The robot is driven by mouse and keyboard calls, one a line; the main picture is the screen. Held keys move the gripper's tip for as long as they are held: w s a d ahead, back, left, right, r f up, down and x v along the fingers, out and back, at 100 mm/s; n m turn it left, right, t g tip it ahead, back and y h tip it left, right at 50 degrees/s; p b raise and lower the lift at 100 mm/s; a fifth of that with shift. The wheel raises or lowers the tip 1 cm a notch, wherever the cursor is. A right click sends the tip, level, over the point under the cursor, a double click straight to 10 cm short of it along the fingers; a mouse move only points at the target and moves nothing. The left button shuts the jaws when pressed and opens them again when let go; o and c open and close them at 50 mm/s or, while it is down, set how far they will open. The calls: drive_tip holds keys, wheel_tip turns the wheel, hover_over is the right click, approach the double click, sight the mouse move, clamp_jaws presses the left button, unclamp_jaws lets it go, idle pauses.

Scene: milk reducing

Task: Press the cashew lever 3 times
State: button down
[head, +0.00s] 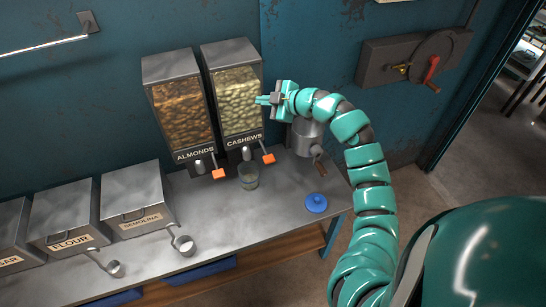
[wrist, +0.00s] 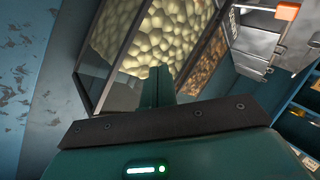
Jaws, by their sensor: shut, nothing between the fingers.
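The cashew dispenser (head: 236,92) is a grey-framed box with a clear front full of pale nuts, labelled CASHEWS, against the wall. Its lever has an orange tip (head: 268,158) low on the right. My gripper (head: 259,100) is shut and empty, level with the right side of the dispenser window and above the lever. I cannot tell whether it touches the dispenser. In the wrist view, the shut fingers (wrist: 158,85) point at the cashew window (wrist: 150,40).
The almond dispenser (head: 183,110) with its own orange lever (head: 218,173) stands to the left. A metal pot (head: 306,138) with a crank is at the right, and a blue lid (head: 316,203) lies in front. Flour (head: 70,217) and semolina (head: 138,200) bins and metal scoops are on the left.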

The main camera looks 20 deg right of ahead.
drive_tip(key=s+d+f+n+g+h, duration=0.1)
drive_tip(key=s+f+g, duration=0.3)
drive_tip(key=f, duration=0.5)
drive_tip(key=shift+s+h, duration=0.35)
drive_tip(key=shift+h, duration=0.05)
drive_tip(key=shift+f, duration=0.1)
drive_tip(key=b, duration=0.5)
hover_over(272, 159)
wheel_tip(272, 159, down, 6)
drive_tip(key=shift+f, duration=0.25)
drive_tip(key=shift+f+n, duration=0.3)
drive_tip(key=shift+f, duration=0.7)
drive_tip(key=shift+f, duration=0.2)
drive_tip(key=shift+f, duration=0.25)
